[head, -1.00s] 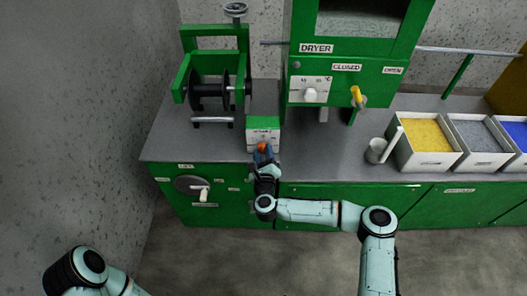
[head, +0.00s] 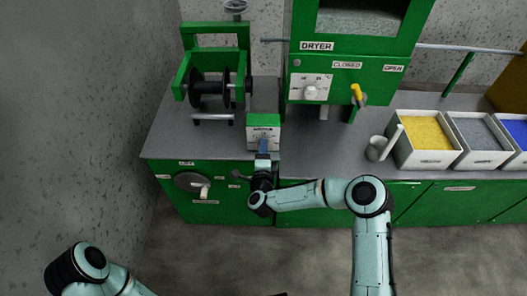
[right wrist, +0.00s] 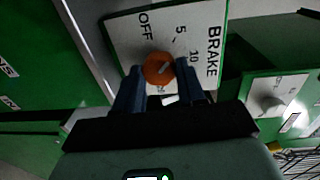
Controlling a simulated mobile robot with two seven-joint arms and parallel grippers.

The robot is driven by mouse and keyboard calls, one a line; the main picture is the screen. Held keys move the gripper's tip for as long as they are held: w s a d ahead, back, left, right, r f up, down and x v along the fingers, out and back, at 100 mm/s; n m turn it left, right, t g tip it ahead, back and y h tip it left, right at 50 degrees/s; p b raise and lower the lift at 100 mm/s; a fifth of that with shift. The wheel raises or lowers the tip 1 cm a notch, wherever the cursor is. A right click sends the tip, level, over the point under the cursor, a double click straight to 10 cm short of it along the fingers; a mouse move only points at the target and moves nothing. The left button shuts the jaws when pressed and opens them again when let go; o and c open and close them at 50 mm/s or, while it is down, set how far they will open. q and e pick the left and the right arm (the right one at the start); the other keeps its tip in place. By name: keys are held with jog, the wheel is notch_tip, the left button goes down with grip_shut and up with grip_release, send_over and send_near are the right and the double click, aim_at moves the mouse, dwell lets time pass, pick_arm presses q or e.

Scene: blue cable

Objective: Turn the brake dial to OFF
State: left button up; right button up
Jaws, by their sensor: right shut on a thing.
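The orange brake dial (right wrist: 158,68) sits on a white panel (right wrist: 120,32) marked BRAKE, OFF, 5 and 10. A pale pointer mark on the dial faces away from OFF, toward the numbered side; its exact setting is hard to read. My right gripper (right wrist: 160,86) is shut on the dial, with one blue finger on each side of it. In the head view my right gripper (head: 263,148) reaches the front of the green and white brake box (head: 264,122) and hides the dial. My left arm shows at the lower left, but its gripper is out of frame.
A green spool stand with a black spool (head: 208,90) is left of the box. The dryer (head: 345,60), with a white knob (head: 311,91) and yellow-handled lever (head: 357,94), stands to the right. A grey mug (head: 376,148) and bins are farther right. A crank (head: 195,183) is below.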

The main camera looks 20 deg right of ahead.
pick_arm(q)
jog(key=f+b, duration=0.1)
jog(key=w+f+b, duration=0.1)
jog(key=b, duration=0.1)
jog(key=shift+f+t, duration=0.3)
jog(key=shift+f, duration=0.05)
pick_arm(e)
jog(key=n+h, duration=0.1)
jog(key=n, duration=0.9)
jog(key=shift+a, duration=0.1)
pick_arm(q)
jog(key=shift+w, duration=0.1)
pick_arm(e)
jog(key=o, duration=1.1)
jog(key=shift+c, duration=0.2)
pick_arm(q)
jog(key=shift+f+b, duration=0.15)
jog(key=shift+b, duration=0.15)
pick_arm(e)
jog(key=v, duration=1.3)
jog(key=shift+s+a, duration=0.15)
